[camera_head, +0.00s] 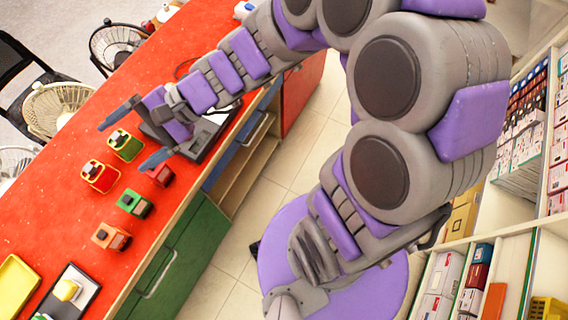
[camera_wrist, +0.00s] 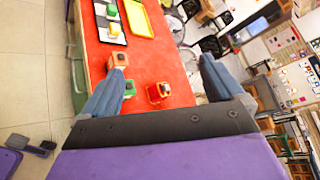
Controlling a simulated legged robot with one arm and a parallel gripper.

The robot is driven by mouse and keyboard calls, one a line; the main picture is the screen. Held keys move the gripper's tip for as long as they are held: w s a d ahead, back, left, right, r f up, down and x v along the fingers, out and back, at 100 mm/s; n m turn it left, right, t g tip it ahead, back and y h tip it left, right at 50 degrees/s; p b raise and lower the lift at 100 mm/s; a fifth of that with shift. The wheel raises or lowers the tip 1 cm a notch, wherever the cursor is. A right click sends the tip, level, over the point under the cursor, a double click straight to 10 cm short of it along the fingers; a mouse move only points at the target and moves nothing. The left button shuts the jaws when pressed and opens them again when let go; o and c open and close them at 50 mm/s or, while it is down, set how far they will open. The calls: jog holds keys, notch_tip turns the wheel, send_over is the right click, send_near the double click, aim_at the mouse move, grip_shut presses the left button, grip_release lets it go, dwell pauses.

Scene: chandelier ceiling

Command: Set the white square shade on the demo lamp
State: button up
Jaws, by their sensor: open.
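My gripper (camera_head: 123,147) is open and empty over the red counter (camera_head: 60,190), its blue-grey fingers spread wide. An orange block (camera_wrist: 118,59) is beside the left finger's tip. I cannot pick out a white square shade or a demo lamp for certain. A small white item (camera_head: 243,9) is at the far end of the counter, partly cut off and too small to name.
Several small coloured blocks, such as a green one (camera_head: 134,203), stand on the counter. A dark tray (camera_head: 50,308) and a yellow tray (camera_head: 14,286) are at lower left. Chairs (camera_head: 58,108) line the far side. Shelves (camera_head: 520,240) stand right, with tiled floor (camera_head: 300,150) between.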

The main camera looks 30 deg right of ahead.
jog(key=s+d+f+n+g+h, duration=0.2)
jog(key=s+d+n+h, duration=0.25)
jog(key=s, duration=0.35)
jog(key=s+d+f+n+h, duration=0.1)
jog(key=s+d+h, duration=0.4)
jog(key=d, duration=0.5)
jog(key=s+d+f+n+h, duration=0.1)
jog(key=s+d+n+h, duration=0.2)
jog(key=d, duration=0.8)
jog(key=shift+s+f+h, duration=0.2)
jog(key=shift+s+h, duration=0.65)
jog(key=shift+s, duration=0.05)
